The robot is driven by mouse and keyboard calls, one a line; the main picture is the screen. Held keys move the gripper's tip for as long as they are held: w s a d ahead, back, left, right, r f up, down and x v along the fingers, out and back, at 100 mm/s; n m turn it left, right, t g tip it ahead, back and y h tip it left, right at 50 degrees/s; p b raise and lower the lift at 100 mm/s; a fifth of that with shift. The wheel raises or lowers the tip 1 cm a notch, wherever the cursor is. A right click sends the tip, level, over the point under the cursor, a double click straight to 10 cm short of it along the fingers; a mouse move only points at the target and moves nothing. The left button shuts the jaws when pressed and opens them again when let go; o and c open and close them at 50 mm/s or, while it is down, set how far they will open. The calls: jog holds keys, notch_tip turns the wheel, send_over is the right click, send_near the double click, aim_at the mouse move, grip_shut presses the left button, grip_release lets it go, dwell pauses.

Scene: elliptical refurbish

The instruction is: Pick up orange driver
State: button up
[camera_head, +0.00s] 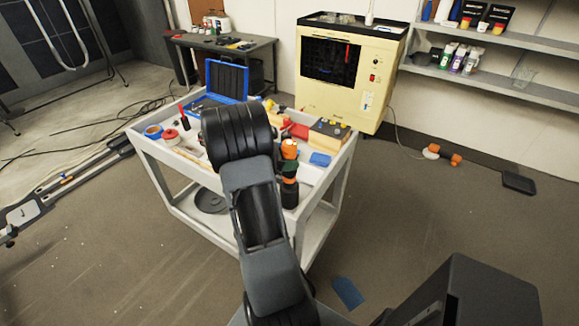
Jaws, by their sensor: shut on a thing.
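The orange driver (289,172) is an orange and black power tool at the front right part of the white cart (340,165). It appears upright, with its orange top up and its dark base down, just right of my arm. It overlaps the cart's front rim in the picture. My arm reaches over the cart from the front, and its black wrist joint covers the middle of the cart top. My gripper is hidden behind the arm, so its fingers and any contact with the driver do not show.
A cream machine (350,75) stands behind. An orange tool (442,153) lies on the open floor at right.

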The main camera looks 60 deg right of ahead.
aim_at(289, 141)
jog(key=shift+r, duration=0.2)
notch_tip(289, 141, up, 10)
jog(key=shift+f, duration=0.1)
dwell(0.3)
jog(key=o, duration=0.7)
jog(key=c, duration=0.8)
